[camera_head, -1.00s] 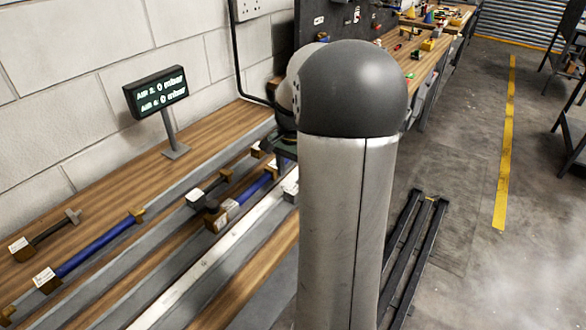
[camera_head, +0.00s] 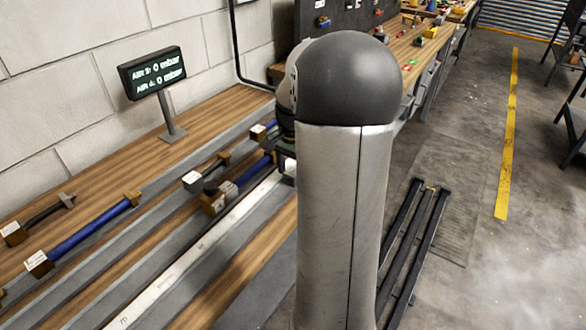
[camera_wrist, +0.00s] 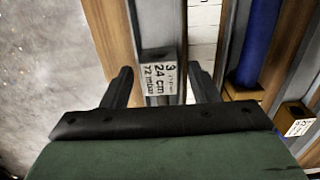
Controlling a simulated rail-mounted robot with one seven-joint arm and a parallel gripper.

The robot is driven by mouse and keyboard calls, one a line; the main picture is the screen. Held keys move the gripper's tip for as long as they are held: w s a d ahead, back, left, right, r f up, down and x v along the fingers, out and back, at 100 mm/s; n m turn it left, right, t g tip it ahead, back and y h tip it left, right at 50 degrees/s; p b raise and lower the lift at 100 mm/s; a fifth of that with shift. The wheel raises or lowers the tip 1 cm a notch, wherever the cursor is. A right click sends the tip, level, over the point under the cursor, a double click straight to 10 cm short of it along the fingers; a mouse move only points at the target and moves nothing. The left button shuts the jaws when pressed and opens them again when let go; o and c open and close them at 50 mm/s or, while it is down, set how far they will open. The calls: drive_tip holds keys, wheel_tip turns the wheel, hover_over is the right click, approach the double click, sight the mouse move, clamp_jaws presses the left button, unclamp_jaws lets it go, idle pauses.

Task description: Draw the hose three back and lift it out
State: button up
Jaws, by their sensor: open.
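In the wrist view, a small block (camera_wrist: 160,78) carries a white label reading "3", "24 cm" and "72 mbar". It stands on a grey strip. My gripper (camera_wrist: 160,82) is open, with one dark finger to the left and one to the right of this label. I cannot tell how deep the fingers reach or whether they touch the block. No hose body is clearly visible between the fingers. In the head view, my arm hides the fingers. A blue hose (camera_head: 90,228) lies between two brown end blocks at the left.
A blue hose (camera_wrist: 260,40) and a labelled brown block (camera_wrist: 296,120) lie right of my gripper. A display (camera_head: 152,72) showing 0 mbar on two lines stands at the wall. A dark rack (camera_head: 415,240) is on the floor at right, where the floor is otherwise mostly clear.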

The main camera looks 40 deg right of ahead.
drive_tip(key=c, duration=0.9)
drive_tip(key=shift+s+a+b, duration=0.15)
drive_tip(key=shift+s+a, duration=0.05)
drive_tip(key=shift+a, duration=0.55)
drive_tip(key=shift+s+a+b, duration=0.15)
drive_tip(key=shift+s+a, duration=0.05)
drive_tip(key=shift+a, duration=0.5)
drive_tip(key=shift+r, duration=0.2)
wheel_tip(320, 180, up, 7)
drive_tip(key=p, duration=0.5)
drive_tip(key=shift+f, duration=0.15)
drive_tip(key=shift+w, duration=0.1)
